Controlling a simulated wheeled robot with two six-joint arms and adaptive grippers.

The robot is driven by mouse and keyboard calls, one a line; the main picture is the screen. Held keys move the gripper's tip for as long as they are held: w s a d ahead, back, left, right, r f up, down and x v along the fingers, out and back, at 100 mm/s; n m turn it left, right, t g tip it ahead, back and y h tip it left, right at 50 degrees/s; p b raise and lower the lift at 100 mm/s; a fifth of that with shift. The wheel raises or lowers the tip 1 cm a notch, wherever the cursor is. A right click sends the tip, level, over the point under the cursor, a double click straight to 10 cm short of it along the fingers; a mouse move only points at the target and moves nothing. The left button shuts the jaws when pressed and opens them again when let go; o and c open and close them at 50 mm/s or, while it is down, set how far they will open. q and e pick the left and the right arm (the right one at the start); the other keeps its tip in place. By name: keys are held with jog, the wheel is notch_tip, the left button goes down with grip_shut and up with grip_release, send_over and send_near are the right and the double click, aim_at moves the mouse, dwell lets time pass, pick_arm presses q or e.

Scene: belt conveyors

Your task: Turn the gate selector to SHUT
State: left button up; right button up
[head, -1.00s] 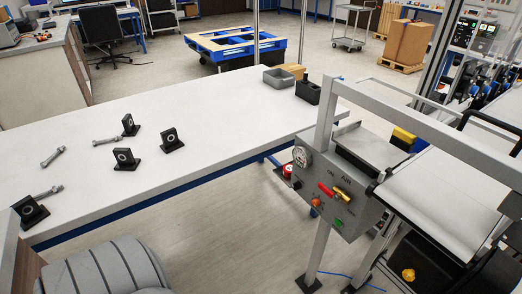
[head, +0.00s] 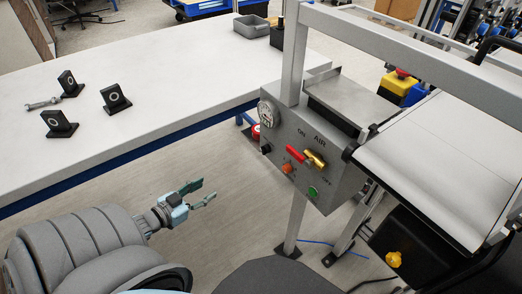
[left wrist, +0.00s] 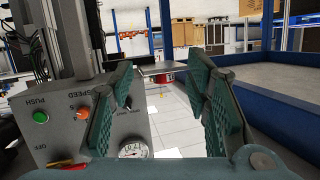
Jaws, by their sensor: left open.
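A grey control panel (head: 315,165) stands beside the conveyor. It carries a round gauge (head: 266,113), a red and yellow lever (head: 306,157) marked AIR with ON and OFF, an orange knob (head: 287,169), a green button (head: 312,192) and a small black part (head: 266,149) at its left edge. In the left wrist view the open fingers (left wrist: 162,105) show, with the upside-down panel (left wrist: 60,135) at left. My right gripper is out of view.
A white table (head: 150,80) with several black brackets (head: 116,99) and a grey bin (head: 250,26) lies behind. The frame post (head: 293,60) rises at the panel's upper left. The conveyor belt (head: 430,185) is at right. Floor is free between gripper and panel.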

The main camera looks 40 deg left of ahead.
pick_arm(q)
jog(key=w+d+r+m+t+h+b, duration=0.2)
jog(key=w+d+r+h, duration=0.25)
jog(key=r, duration=0.35)
jog(key=b, duration=0.5)
send_near(262, 151)
jog(key=w+f, duration=0.2)
jog(key=w, duration=0.1)
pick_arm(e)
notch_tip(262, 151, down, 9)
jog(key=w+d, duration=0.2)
pick_arm(q)
jog(key=shift+h, duration=0.25)
jog(key=shift+r+b+x, duration=0.25)
jog(key=shift+b+x, duration=0.85)
jog(key=shift+b, duration=0.3)
jog(key=shift+r+b+x, duration=0.25)
jog(key=shift+b+x, duration=0.85)
jog(key=shift+b, duration=0.25)
jog(key=shift+r+b+x, duration=0.25)
jog(key=shift+b+x, duration=0.85)
jog(key=shift+b, duration=0.3)
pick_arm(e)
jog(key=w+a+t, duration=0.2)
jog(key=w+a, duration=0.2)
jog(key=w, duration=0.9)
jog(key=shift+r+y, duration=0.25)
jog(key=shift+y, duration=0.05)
